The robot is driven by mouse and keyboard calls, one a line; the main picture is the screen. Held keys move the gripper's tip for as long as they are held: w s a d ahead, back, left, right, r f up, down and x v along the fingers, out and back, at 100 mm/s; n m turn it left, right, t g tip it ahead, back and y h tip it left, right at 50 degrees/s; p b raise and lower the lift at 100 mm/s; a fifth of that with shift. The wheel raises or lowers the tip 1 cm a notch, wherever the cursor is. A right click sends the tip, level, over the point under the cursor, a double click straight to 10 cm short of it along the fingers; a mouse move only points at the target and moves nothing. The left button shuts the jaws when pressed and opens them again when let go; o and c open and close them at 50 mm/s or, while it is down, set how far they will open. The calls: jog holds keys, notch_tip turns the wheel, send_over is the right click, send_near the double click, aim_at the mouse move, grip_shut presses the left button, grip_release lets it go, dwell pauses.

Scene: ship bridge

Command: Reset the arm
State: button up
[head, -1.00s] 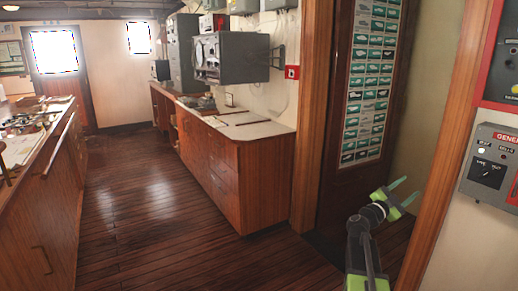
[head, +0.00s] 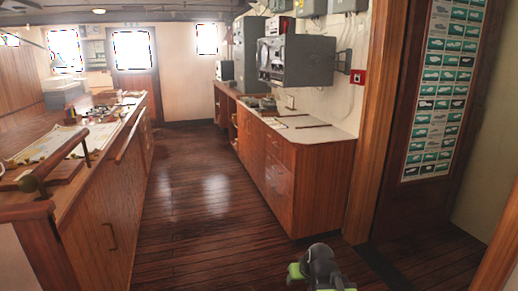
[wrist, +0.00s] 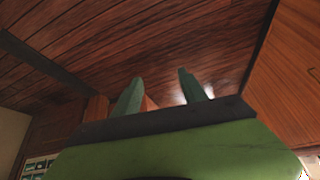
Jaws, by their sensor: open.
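My arm shows at the bottom of the head view, right of centre, folded low, with grey and bright green parts; its fingers cannot be made out there. In the wrist view my gripper (wrist: 160,88) shows two green fingers set apart, with nothing between them. The dark plank floor lies beyond the fingers.
A wooden cabinet (head: 285,185) with a pale top stands ahead to the right. A long chart counter (head: 105,210) runs along the left. The plank floor (head: 195,215) between them is clear back to the door. A doorway with a poster (head: 441,100) is at right.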

jog(key=s+d+f+m+g+h, duration=0.1)
jog(key=s+d+g, duration=0.15)
jog(key=s, duration=0.35)
jog(key=s+d+f+g, duration=0.1)
jog(key=s+f+g, duration=0.15)
jog(key=s, duration=0.35)
notch_tip(320, 180, up, 19)
jog(key=p, duration=1.8)
jog(key=shift+w+a+m+p, duration=0.25)
jog(key=shift+m+p, duration=0.05)
jog(key=shift+c, duration=0.4)
